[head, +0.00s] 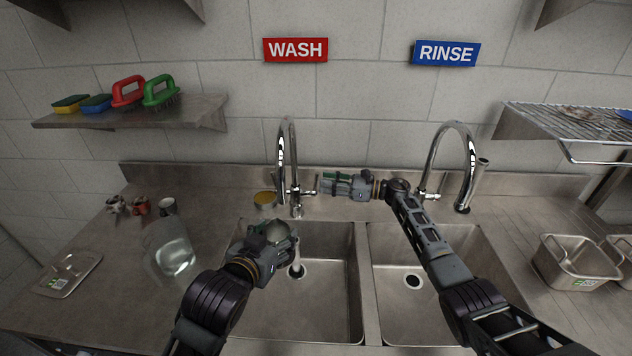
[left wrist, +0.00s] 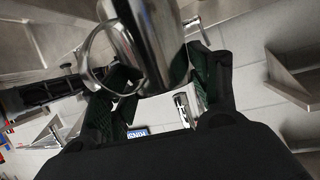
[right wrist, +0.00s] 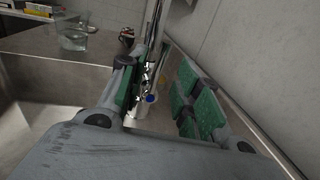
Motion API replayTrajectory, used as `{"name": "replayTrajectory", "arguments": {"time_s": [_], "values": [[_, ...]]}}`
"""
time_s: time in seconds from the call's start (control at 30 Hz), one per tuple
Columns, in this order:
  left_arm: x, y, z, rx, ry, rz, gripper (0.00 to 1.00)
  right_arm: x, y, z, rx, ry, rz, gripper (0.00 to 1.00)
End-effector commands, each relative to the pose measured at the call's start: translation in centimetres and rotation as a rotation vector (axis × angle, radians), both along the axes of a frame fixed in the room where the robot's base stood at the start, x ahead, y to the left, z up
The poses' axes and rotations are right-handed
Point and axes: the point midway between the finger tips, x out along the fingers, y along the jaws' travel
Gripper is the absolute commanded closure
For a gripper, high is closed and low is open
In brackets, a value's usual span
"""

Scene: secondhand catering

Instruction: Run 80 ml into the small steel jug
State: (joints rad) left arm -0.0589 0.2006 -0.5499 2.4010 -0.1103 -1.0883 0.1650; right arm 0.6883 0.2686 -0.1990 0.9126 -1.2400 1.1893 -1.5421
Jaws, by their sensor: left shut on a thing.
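The small steel jug (head: 276,231) is in my left gripper (head: 278,243), over the left sink basin and in front of the left tap (head: 287,150). The left wrist view shows the jug's shiny body and looped handle (left wrist: 150,45) between the green-padded fingers. I cannot see the inside of the jug or its water level. My right gripper (head: 335,184) is behind the basins, just right of the left tap's side lever (head: 308,192). In the right wrist view its fingers (right wrist: 160,95) are apart, with the tap's metalwork and a blue dot (right wrist: 151,98) showing between them.
A clear glass vessel (head: 170,252), small cups (head: 141,206) and a metal tray (head: 68,274) are on the left counter. A yellow-topped pot (head: 265,200) stands left of the left tap. The right tap (head: 452,150) stands behind the right basin. Steel pans (head: 575,262) sit at right.

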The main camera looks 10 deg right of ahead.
Motion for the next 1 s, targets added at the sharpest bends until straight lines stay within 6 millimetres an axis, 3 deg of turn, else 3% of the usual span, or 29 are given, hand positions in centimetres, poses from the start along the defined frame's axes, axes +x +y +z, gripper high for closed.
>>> {"name": "replayTrajectory", "arguments": {"time_s": [0.33,0.8,1.0], "values": [[0.0,0.0,0.1,-0.001,-0.002,0.0,0.69,1.4,3.5,0.1,0.001,0.0,0.001,0.67],[0.0,0.0,0.1,-0.001,-0.002,0.0,0.69,1.7,4.2,0.0,0.0,-0.001,0.001,0.67],[0.0,0.0,0.1,-0.001,-0.002,0.0,0.69,1.7,4.2,0.1,0.0,-0.001,0.001,0.9]]}}
